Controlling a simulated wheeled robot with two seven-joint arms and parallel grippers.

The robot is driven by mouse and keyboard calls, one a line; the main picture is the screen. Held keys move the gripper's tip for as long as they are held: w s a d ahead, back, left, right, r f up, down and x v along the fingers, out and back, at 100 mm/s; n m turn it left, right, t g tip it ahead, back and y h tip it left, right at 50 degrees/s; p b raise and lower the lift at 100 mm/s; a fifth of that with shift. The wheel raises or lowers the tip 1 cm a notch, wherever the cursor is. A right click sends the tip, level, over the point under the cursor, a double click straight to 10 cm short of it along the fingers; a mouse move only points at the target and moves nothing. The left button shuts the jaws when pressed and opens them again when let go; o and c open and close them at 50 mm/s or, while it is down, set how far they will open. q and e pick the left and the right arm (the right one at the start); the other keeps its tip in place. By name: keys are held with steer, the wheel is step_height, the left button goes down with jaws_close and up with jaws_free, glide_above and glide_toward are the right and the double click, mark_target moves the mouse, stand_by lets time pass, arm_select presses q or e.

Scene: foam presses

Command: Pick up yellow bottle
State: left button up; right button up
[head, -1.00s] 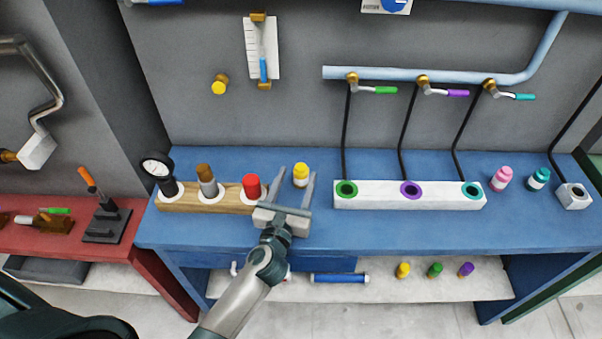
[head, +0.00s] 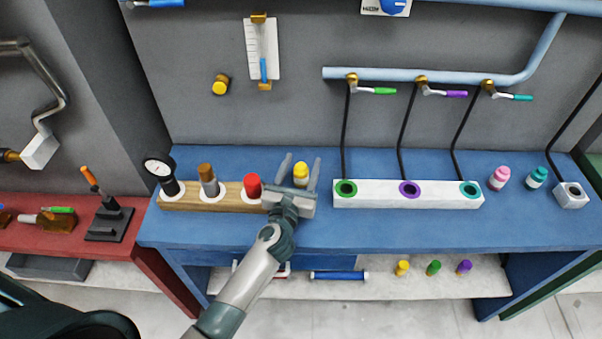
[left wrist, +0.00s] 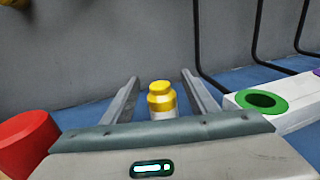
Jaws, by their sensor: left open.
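The yellow bottle (head: 301,173) has a yellow cap and a white lower body, and stands upright on the blue bench. My left gripper (head: 303,163) is open, its two fingers on either side of the bottle in the head view. In the left wrist view the bottle (left wrist: 162,98) sits between the open fingers (left wrist: 160,85), nearer the palm bar than the wall, with a gap to each finger. The bottle's base is hidden by the palm. My right gripper is not in view.
A white block with coloured rings (head: 408,203) is close on the right. Pink (head: 499,178) and teal (head: 536,178) bottles stand farther right. A grey wall (head: 300,100) rises behind.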

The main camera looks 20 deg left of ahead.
mark_target(302, 164)
arm_select(q)
steer(key=shift+c, duration=0.3)
steer(key=c, duration=1.1)
steer(key=shift+r, duration=0.55)
step_height(302, 164, up, 4)
steer(key=shift+d+f+p, duration=0.1)
steer(key=shift+f+p, duration=0.15)
steer(key=shift+p, duration=0.2)
steer(key=s+d+r+b, duration=0.1)
steer(key=d+r+b, duration=0.1)
steer(key=d+r, duration=0.4)
steer(key=d, duration=0.5)
steer(key=shift+s+d+r, duration=0.2)
steer(key=shift+s+d, duration=0.05)
steer(key=shift+s, duration=0.15)
